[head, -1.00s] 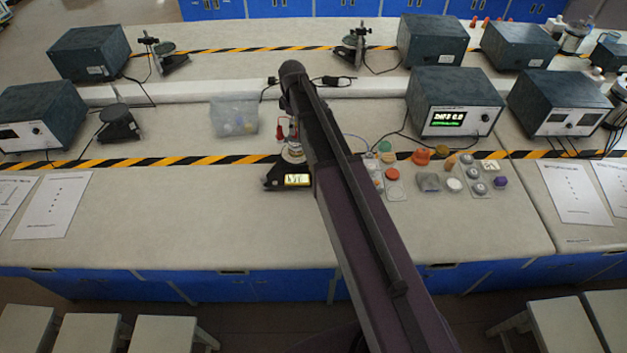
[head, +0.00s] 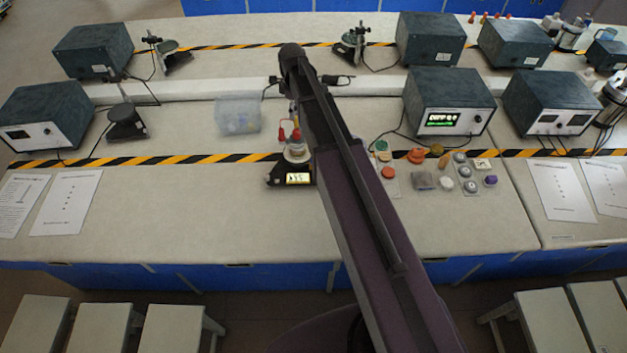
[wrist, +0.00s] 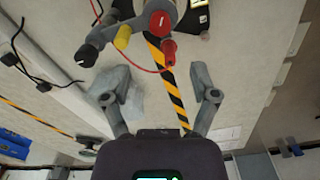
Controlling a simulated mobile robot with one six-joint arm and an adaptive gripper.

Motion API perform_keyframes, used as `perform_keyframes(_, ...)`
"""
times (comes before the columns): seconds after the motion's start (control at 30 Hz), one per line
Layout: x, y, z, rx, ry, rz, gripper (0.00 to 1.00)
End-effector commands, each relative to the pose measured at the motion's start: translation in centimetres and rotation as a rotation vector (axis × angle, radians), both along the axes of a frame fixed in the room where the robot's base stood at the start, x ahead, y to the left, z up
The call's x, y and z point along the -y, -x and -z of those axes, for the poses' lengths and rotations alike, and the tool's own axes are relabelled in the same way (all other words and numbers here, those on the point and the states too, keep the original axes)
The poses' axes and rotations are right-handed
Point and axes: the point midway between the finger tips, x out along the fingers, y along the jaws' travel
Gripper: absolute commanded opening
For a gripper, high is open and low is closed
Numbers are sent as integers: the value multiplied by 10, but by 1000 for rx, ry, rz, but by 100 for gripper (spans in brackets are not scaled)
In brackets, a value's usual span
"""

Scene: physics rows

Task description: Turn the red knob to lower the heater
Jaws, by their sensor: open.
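The red knob (wrist: 160,22), round with a pale mark on its face, sits on a grey fitting at the top of the wrist view. A dark knob (wrist: 86,55) with a pale mark, a yellow part (wrist: 122,37) and a red plug-like part (wrist: 168,46) with a red wire are close by. My gripper (wrist: 159,97) is open and empty, its fingers spread below these parts in the picture, apart from the red knob. In the head view, red parts (head: 296,135) show above a small device with a lit display (head: 298,178); my arm hides my gripper there.
A clear plastic bin (head: 237,115) stands left of the device. Buttons and small parts, including a red one (head: 388,172), lie to the right. A power supply (head: 449,100) with a green display stands behind them. The bench front is mostly bare, with papers (head: 67,203) at left.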

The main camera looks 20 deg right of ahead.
Motion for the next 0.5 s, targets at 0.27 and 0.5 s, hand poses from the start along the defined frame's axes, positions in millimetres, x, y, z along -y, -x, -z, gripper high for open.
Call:
perform_keyframes(0.27, 0, 0, -25, 0, 0, 0, 76)
perform_keyframes(0.5, 0, 0, -37, 0, 0, 0, 76)
